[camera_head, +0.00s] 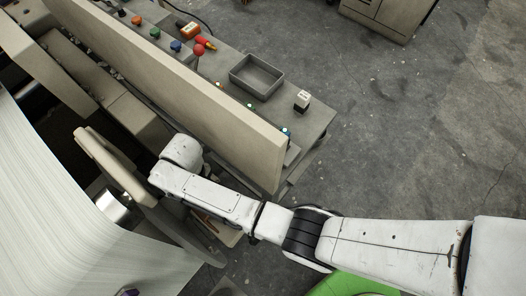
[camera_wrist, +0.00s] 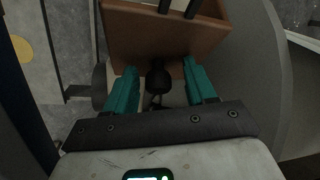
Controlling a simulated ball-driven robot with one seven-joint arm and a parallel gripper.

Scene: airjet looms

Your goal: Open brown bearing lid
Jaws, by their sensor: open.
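The brown bearing lid (camera_wrist: 150,38) fills the upper middle of the wrist view, with two dark rods at its top. A black round knob (camera_wrist: 158,80) shows just below its lower edge. My gripper (camera_wrist: 160,72) has two teal fingers, open, one on each side of the knob, with gaps between. The fingertips reach up to the lower edge of the lid; I cannot tell whether they touch it. In the head view my gripper and the lid are hidden behind my arm and the loom parts.
A grey curved disc (camera_wrist: 262,75) stands close on the right in the wrist view. In the head view, a long beige loom panel (camera_head: 190,85) and a pale flange (camera_head: 105,165) beside the white warp roll (camera_head: 60,215) hem in my arm. Open floor (camera_head: 400,130) lies at the right.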

